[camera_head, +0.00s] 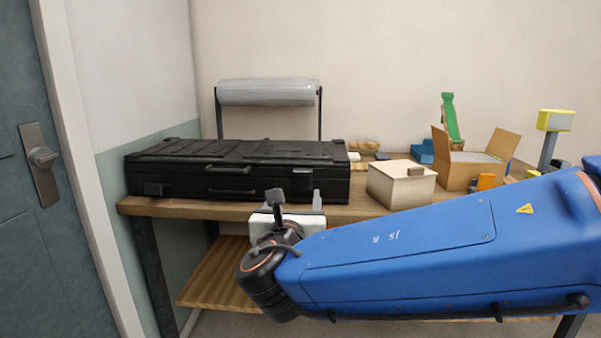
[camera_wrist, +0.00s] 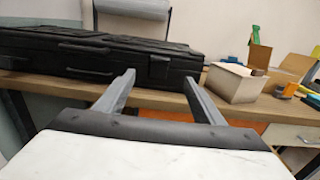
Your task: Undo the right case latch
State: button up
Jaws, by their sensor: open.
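The closed black case (camera_head: 200,184) lies flat on the wooden table, its front face toward me. My gripper (camera_head: 297,197) is open and empty in front of the case. In the wrist view its grey fingertips (camera_wrist: 159,77) are spread, pointing at the latch, apparently short of the case.
A beige box (camera_head: 400,188) stands right of the case, with an open cardboard box (camera_head: 465,175) farther right. A roll of clear film on a stand (camera_head: 268,92) rises behind the case.

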aim_at(301, 172)
jog(key=w, duration=1.7)
jog(key=shift+d, duration=0.4)
jog(key=c, duration=1.5)
jog(key=shift+s+a, duration=0.1)
jog(key=shift+c, duration=0.2)
